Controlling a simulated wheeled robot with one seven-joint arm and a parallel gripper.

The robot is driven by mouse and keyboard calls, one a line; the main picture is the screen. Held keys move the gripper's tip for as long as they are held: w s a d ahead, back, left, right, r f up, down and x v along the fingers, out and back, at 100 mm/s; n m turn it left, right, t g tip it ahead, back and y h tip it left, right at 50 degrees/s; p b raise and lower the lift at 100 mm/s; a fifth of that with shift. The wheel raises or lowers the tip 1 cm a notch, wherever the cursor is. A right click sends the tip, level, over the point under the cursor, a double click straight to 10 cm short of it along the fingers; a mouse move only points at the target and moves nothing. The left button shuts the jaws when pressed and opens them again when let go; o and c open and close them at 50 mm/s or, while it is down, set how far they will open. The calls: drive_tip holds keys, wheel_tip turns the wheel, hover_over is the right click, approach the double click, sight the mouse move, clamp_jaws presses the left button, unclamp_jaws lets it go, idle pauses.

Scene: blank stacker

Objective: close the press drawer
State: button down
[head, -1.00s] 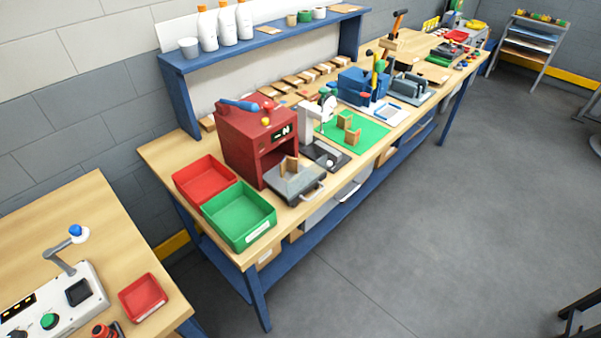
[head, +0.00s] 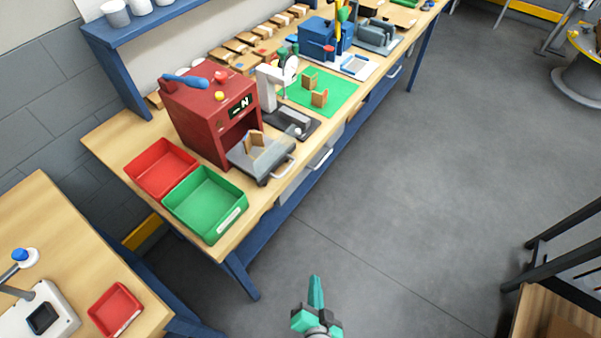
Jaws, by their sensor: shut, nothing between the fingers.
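The red press (head: 212,114) stands on the long wooden workbench, with a blue-handled lever on top and a small display on its front. Its grey drawer (head: 245,160) is pulled out of the front opening towards the bench edge. The drawer has a metal handle (head: 283,169) at its outer end, and a small wooden piece (head: 256,143) sits in it. My gripper (head: 315,288), teal and dark, is at the bottom middle of the head view, over the floor. It is shut and empty, well apart from the drawer.
A red bin (head: 162,168) and a green bin (head: 207,203) stand left of the drawer. A white-grey device (head: 275,93) stands close on its right, before a green mat (head: 325,86). The floor (head: 400,190) is open. A dark frame (head: 560,240) stands at right.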

drive_tip(key=w+d+r+m+y, duration=0.1)
drive_tip(key=w+r+m+y, duration=0.15)
drive_tip(key=w, duration=0.45)
drive_tip(key=w+d+r+m+y, duration=0.1)
drive_tip(key=w+r+y, duration=0.15)
drive_tip(key=w, duration=0.45)
drive_tip(key=w+d+r+n+g+y, duration=0.2)
drive_tip(key=r+y, duration=0.2)
drive_tip(key=r, duration=0.4)
drive_tip(key=w+d+r+n+g+y, duration=0.15)
drive_tip(key=r+y, duration=0.25)
drive_tip(key=r, duration=0.5)
drive_tip(key=x, duration=1.2)
drive_tip(key=shift+w+f+h, duration=0.3)
drive_tip(key=shift+w+f, duration=0.05)
drive_tip(key=shift+f, duration=0.05)
drive_tip(key=shift+a+t, duration=0.1)
drive_tip(key=shift+t, duration=0.15)
